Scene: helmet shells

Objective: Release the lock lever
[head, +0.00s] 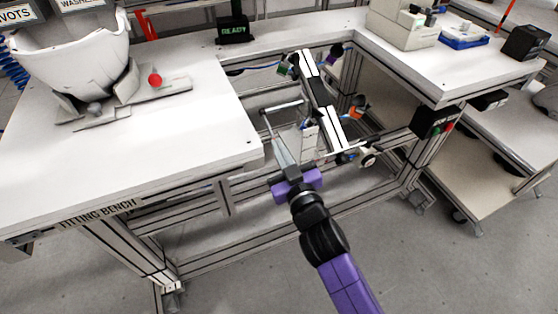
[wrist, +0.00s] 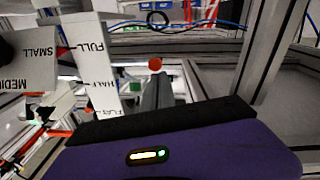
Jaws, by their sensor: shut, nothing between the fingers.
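My gripper (head: 277,148) reaches into the gap between the benches, its pale fingers together and empty. In the wrist view its fingers (wrist: 156,92) point forward, and a red round knob (wrist: 155,64) shows just beyond their tips; I cannot tell whether they touch. A thin pale bar (head: 284,106) is near the fingertips in the head view. A black-and-white beam fixture (head: 320,95) with coloured knobs stands to the right of my gripper. I cannot tell for certain which part is the lock lever.
A white helmet shell (head: 75,50) sits on a stand with a red ball (head: 155,79) on the fitting bench (head: 200,130). A card marked FULL, HALF and FLAT (wrist: 92,60) is close left of my fingers. A frame post (wrist: 268,50) is at right.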

